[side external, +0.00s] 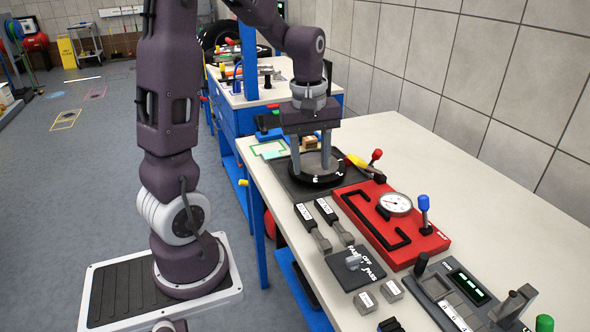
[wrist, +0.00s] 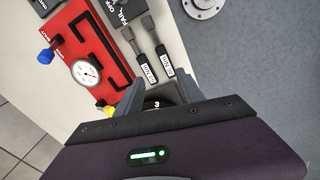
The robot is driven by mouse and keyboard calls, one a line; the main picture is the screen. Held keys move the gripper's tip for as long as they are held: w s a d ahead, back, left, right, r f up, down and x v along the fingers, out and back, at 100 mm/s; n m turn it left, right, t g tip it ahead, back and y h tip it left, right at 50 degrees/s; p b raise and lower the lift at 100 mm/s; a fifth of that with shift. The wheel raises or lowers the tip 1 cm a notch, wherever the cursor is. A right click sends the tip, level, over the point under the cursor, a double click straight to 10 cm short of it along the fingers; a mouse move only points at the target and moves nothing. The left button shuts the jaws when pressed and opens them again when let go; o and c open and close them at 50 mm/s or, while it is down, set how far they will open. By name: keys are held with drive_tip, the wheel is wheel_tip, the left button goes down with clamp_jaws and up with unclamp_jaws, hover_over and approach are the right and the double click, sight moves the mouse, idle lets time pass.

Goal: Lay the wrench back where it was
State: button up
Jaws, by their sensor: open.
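No tool is clearly identifiable as the wrench. Two grey tools with black, white-labelled handles (side external: 313,225) lie side by side near the table's front edge and may be wrenches. They also show in the wrist view (wrist: 145,68). My gripper (side external: 317,168) points down over a black round dial (side external: 318,180) with white marks, on a dark mat. Its two fingers stand apart, with no tool visible between them. In the wrist view, my gripper (wrist: 165,98) hides most of the dial (wrist: 157,105). I cannot tell whether the fingers touch the dial.
Right of the dial is a red panel (side external: 429,245) with black slots, a white gauge (side external: 396,203) and a blue-knobbed lever (side external: 424,204). A yellow-and-black item (side external: 358,162) lies behind. A dark switch box (side external: 353,268) stands in front. The table's back right is clear.

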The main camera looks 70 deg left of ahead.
drive_tip(key=s+d+r+m+t, duration=0.2)
drive_tip(key=s+d+r+m, duration=0.2)
drive_tip(key=s+d+m, duration=0.2)
drive_tip(key=s+d+r+m+t, duration=0.2)
drive_tip(key=s+d+r+m, duration=0.2)
drive_tip(key=s+d+m, duration=0.3)
drive_tip(key=d+m, duration=0.2)
drive_tip(key=shift+d+m+t, duration=0.3)
drive_tip(key=shift+d+t, duration=0.1)
drive_tip(key=shift+r, duration=0.1)
drive_tip(key=shift+c, duration=0.5)
